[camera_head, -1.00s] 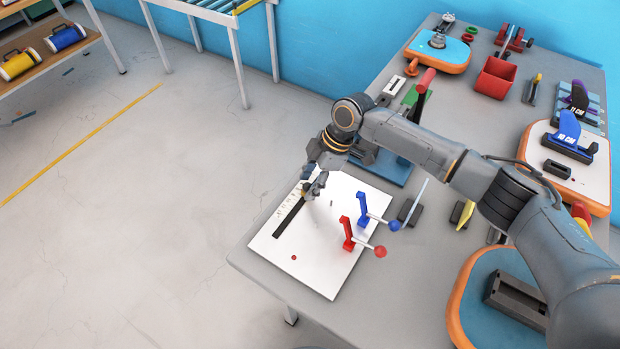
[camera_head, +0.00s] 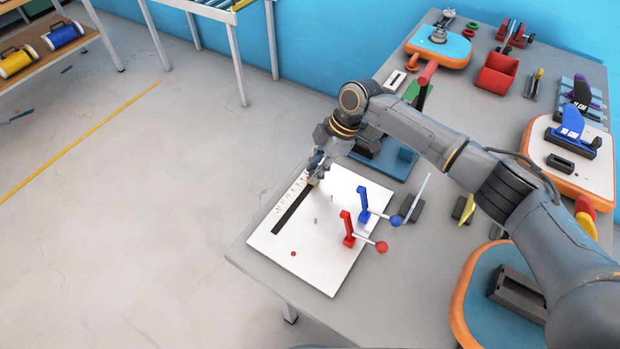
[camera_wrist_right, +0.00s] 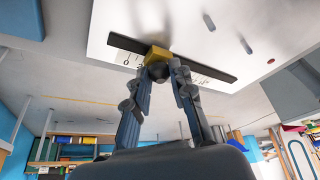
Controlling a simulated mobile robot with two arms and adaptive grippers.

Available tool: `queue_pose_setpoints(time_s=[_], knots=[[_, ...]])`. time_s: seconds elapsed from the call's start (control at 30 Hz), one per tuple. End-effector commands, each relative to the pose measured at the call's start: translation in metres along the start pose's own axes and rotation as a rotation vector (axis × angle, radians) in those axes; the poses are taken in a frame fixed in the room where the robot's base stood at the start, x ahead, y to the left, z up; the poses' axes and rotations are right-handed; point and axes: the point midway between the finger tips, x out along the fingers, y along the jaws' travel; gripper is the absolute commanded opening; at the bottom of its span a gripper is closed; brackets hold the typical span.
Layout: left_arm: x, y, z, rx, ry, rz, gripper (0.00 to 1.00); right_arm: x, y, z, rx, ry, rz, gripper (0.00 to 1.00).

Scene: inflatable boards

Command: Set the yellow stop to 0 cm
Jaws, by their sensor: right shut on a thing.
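The yellow stop (camera_wrist_right: 157,54) sits on the black slot (camera_wrist_right: 122,42) of the white board. In the wrist view it is a little right of the printed 0 (camera_wrist_right: 126,62), with other scale marks on its right. In the head view the stop (camera_head: 313,182) shows only as a small yellow patch near the far end of the slot (camera_head: 292,212). My right gripper (camera_head: 316,172) is over it, pointing down. In the wrist view the right gripper (camera_wrist_right: 161,68) is shut on the stop, its fingertips partly covering it. My left gripper is out of view.
The white board (camera_head: 330,265) carries a red lever (camera_head: 347,230) and a blue lever (camera_head: 363,205), both right of the slot. Small grey pegs stand between. A blue-based fixture (camera_head: 398,165) lies behind the board. The table's near left side is free.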

Motion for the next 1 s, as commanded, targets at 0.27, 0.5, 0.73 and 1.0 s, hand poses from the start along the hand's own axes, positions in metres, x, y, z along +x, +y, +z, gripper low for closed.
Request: queue_pose_setpoints(time_s=[0.27,0.5,0.73,1.0], knots=[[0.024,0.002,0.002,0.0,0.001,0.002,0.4,-0.009,0.025,0.022,-0.001,0.002,0.004,0.0],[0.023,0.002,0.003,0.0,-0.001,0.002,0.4,-0.011,0.026,0.023,0.0,0.001,0.006,0.0],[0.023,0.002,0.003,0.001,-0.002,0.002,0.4,-0.011,0.026,0.023,0.0,0.0,0.005,0.46],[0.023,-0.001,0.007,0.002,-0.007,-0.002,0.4,-0.012,0.025,0.022,-0.001,0.001,0.003,0.46]])
